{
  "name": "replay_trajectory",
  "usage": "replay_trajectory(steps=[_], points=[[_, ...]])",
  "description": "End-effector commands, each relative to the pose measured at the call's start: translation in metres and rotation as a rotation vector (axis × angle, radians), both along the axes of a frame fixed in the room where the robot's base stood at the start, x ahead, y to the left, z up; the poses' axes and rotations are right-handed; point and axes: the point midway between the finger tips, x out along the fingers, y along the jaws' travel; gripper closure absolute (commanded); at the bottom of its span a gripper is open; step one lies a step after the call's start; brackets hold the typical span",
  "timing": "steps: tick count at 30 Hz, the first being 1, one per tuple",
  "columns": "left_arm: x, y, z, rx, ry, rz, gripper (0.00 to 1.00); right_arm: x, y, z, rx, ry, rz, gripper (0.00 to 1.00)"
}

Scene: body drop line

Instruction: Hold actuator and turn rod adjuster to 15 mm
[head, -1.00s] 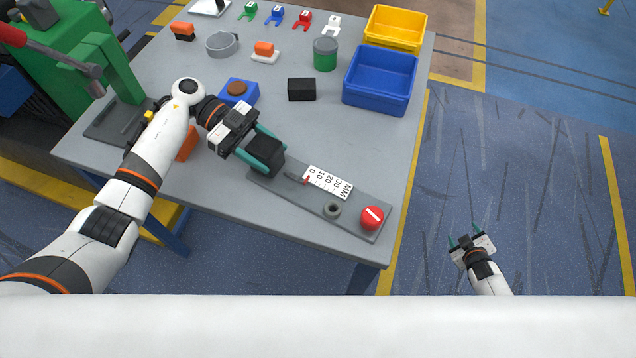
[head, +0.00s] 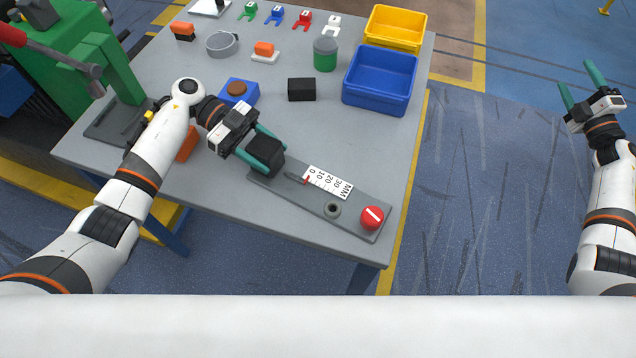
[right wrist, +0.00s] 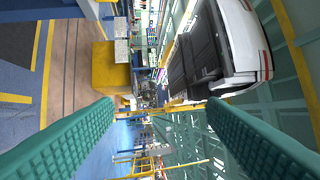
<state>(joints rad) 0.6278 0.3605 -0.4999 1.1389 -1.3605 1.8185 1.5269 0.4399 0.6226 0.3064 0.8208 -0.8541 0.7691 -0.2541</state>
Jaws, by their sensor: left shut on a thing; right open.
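The actuator is a black block (head: 264,154) at the left end of a grey base plate (head: 310,211) on the table. My left gripper (head: 268,145) is shut on this block. A white scale (head: 328,182) marked 0, 10, 20, 30 MM lies on the plate, with a red pointer (head: 306,180) near the 0 end. My right gripper (head: 583,88) is open and empty, off the table to the right. The right wrist view shows its two green fingers apart.
A blue bin (head: 380,82), a yellow bin (head: 396,28), a black box (head: 301,89) and a green can (head: 325,54) stand further back. A green press (head: 100,50) is at the left. The floor right of the table is clear.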

Motion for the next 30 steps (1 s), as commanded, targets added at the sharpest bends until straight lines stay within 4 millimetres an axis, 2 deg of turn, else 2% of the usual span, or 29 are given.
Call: replay_trajectory(steps=[1,6,11,14,15,17,18,21,26,30], points=[[-0.004,0.001,-0.009,0.016,0.017,-0.004,0.89,0.001,-0.007,0.027,-0.053,-0.039,0.011,0.34],[-0.004,0.001,-0.009,0.016,0.017,-0.004,0.89,-0.003,-0.021,0.112,-0.242,-0.15,0.06,0.34],[-0.004,0.001,-0.009,0.016,0.017,-0.004,0.89,-0.016,-0.024,0.191,-0.455,-0.244,0.11,0.34],[-0.004,0.001,-0.009,0.016,0.017,-0.004,0.89,-0.026,-0.016,0.239,-0.623,-0.29,0.156,0.34],[-0.004,0.001,-0.009,0.016,0.017,-0.004,0.89,-0.03,-0.007,0.257,-0.702,-0.305,0.182,0.34],[-0.004,0.001,-0.009,0.016,0.017,-0.004,0.89,-0.031,0.015,0.278,-0.83,-0.32,0.239,0.34],[-0.004,0.001,-0.009,0.016,0.017,-0.004,0.89,-0.029,0.033,0.287,-0.911,-0.324,0.284,0.34],[-0.004,0.001,-0.009,0.016,0.016,-0.004,0.89,-0.02,0.084,0.291,-1.074,-0.327,0.398,0.34],[-0.004,0.001,-0.009,0.016,0.016,-0.004,0.89,-0.01,0.163,0.281,-1.279,-0.34,0.576,0.34],[-0.004,0.001,-0.009,0.016,0.016,-0.004,0.89,-0.009,0.232,0.265,-1.447,-0.367,0.734,0.34]])
